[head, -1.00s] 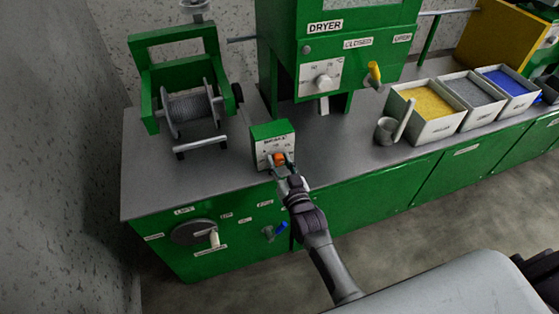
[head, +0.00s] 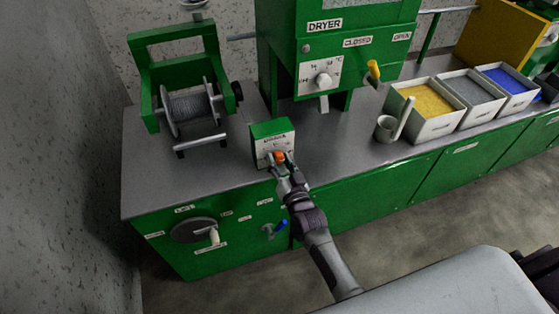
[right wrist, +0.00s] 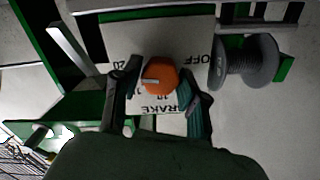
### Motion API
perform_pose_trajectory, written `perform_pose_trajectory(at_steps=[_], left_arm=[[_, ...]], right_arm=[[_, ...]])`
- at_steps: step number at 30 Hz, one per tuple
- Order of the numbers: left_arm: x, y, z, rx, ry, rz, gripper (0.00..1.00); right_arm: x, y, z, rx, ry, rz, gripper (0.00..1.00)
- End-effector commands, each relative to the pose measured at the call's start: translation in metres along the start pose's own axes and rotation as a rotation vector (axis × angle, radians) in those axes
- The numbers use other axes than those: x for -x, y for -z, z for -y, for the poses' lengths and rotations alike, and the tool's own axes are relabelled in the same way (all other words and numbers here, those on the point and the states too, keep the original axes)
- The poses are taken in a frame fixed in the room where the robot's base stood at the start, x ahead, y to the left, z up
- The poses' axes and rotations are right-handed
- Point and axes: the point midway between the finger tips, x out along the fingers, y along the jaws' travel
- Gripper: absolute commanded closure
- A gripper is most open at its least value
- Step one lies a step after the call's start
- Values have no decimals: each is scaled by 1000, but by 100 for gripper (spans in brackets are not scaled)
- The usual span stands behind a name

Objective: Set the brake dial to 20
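The brake dial is an orange knob (head: 279,157) on the white face of a small green box (head: 271,128) on the bench. In the right wrist view the knob (right wrist: 160,75) shows a short pale mark pointing left. The face (right wrist: 150,38) reads upside down, with "20" at its left, "OFF" at its right and "BRAKE" below. My right gripper (head: 281,165) is at the box, its fingers closed in on both sides of the knob, seemingly touching it. The fingers (right wrist: 160,95) hide some of the scale. My left gripper is not in view.
A cable reel (head: 190,112) in a green frame stands left of the box. The dryer (head: 335,50) with its own dial and yellow handle stands behind right. A grey scoop (head: 386,130) and bins (head: 436,126) are further right. A crank wheel (head: 194,230) and blue lever (head: 281,226) are on the bench front.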

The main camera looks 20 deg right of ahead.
Motion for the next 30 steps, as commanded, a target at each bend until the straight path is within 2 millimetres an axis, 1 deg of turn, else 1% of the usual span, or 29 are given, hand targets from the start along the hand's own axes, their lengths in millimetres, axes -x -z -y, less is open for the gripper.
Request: perform_pose_trajectory(at_steps=[1,3,11,14,17,24,27,30], left_arm=[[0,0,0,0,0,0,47],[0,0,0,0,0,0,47],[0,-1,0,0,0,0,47],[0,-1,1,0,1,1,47],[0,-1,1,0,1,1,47],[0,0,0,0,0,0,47],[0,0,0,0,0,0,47],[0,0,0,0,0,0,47]], right_arm=[[0,0,0,0,0,0,45],[0,0,0,1,0,-1,36],[0,1,0,2,1,-3,36],[4,1,0,2,1,-3,36],[16,0,0,2,0,-2,36],[68,-1,0,2,-1,1,36],[88,-1,0,2,0,1,36],[103,0,0,2,0,-1,36]])
